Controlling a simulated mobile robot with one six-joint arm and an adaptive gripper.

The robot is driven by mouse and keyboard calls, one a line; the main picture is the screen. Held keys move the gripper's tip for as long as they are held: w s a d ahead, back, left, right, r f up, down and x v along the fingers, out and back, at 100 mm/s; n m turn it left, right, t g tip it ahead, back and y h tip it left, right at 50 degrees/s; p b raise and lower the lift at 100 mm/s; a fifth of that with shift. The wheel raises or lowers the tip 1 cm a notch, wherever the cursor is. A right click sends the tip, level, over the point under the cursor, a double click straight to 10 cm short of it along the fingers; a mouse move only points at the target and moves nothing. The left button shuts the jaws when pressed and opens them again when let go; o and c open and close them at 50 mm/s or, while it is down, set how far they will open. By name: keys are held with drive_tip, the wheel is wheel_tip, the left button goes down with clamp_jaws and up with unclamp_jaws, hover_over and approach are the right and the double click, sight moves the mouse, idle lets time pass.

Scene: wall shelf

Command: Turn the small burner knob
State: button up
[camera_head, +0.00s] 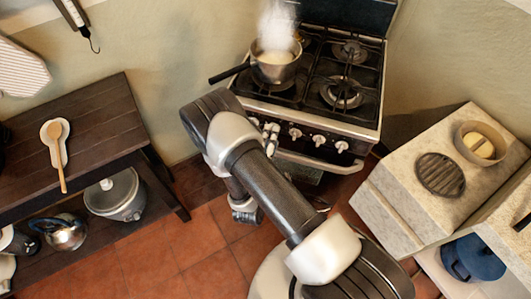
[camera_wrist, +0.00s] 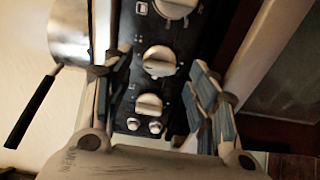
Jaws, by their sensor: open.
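The stove (camera_head: 320,128) has a dark front panel with a row of white knobs. In the head view, knobs (camera_head: 318,140) show on the right part of the panel, and my arm hides part of its left end. In the wrist view, a large knob (camera_wrist: 175,6), a middle knob (camera_wrist: 160,62) and a lower knob (camera_wrist: 150,104) run down the panel, with two little round buttons (camera_wrist: 144,125) below. I cannot tell which is the small burner knob. My gripper (camera_wrist: 161,82) is open and empty, its fingers on either side of the middle and lower knobs, with no visible contact.
A steaming pot (camera_head: 274,72) stands on the stove, its dark handle (camera_head: 228,73) jutting left past the edge. A wooden table (camera_head: 95,110) with a spoon rest is at left. A stone counter (camera_head: 400,180) is at right. Tiled floor (camera_head: 150,262) lies open between.

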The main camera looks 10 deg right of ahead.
drive_tip(key=v, duration=0.9)
drive_tip(key=shift+s, duration=0.35)
drive_tip(key=shift+a, duration=0.15)
drive_tip(key=d+r+m+g+h, duration=0.6)
drive_tip(key=d+r+h, duration=0.15)
drive_tip(key=r, duration=0.45)
drive_tip(key=s+d+r+m+g+y, duration=0.1)
drive_tip(key=s+d+r+m+g, duration=0.4)
drive_tip(key=s+d+r+g, duration=0.35)
drive_tip(key=s+a+r+m+g+y, duration=0.2)
drive_tip(key=s+a+r+g+y, duration=0.15)
drive_tip(key=s+y, duration=0.4)
drive_tip(key=s+a+r+t+y, duration=0.1)
drive_tip(key=a+r+t+y, duration=0.5)
drive_tip(key=a+r+y, duration=0.1)
drive_tip(key=shift+s+n+t, duration=0.3)
